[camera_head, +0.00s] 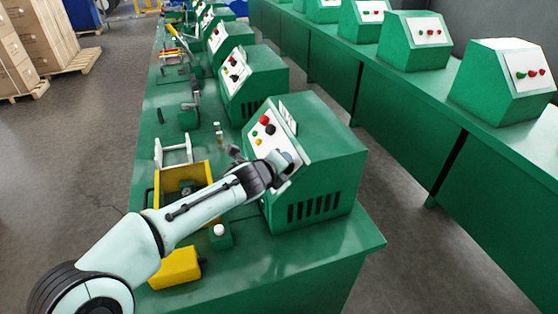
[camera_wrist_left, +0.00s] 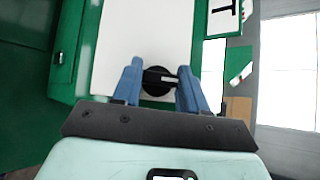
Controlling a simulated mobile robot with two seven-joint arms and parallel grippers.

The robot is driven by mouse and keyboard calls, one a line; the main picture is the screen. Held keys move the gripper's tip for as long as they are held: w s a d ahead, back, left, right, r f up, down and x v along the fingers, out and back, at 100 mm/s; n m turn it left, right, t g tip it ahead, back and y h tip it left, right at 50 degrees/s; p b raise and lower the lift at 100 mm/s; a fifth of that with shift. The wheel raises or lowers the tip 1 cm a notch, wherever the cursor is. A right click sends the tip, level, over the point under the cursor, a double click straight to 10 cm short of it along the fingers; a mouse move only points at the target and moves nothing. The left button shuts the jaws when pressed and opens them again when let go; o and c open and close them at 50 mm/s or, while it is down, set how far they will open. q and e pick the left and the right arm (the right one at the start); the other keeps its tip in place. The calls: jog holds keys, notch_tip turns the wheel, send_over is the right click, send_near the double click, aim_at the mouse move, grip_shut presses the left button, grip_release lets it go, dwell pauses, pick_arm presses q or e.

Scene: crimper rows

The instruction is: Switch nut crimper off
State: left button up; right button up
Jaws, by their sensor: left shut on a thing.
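The nut crimper's green control box (camera_head: 320,160) stands on the green bench in the head view. Its white slanted panel (camera_head: 282,128) carries red, yellow and black buttons. My left gripper (camera_head: 289,160) reaches the lower right part of this panel and covers what is there. The blue fingers of my left gripper (camera_wrist_left: 159,84) are shut on the knob from both sides. My right gripper is not in view.
A yellow crimping fixture (camera_head: 182,180) and a small green box with a white button (camera_head: 220,235) stand close to my left arm. More green control boxes (camera_head: 250,85) line the bench behind. A second bench (camera_head: 440,125) runs along the right, across a narrow aisle.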

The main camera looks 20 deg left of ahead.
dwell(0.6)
pick_arm(q)
jog(key=o, duration=1.1)
jog(key=shift+c, duration=0.2)
jog(key=d+v, duration=0.1)
jog(key=v, duration=1.2)
jog(key=shift+a+r+p, duration=0.3)
jog(key=shift+a+p, duration=0.1)
jog(key=shift+p, duration=0.05)
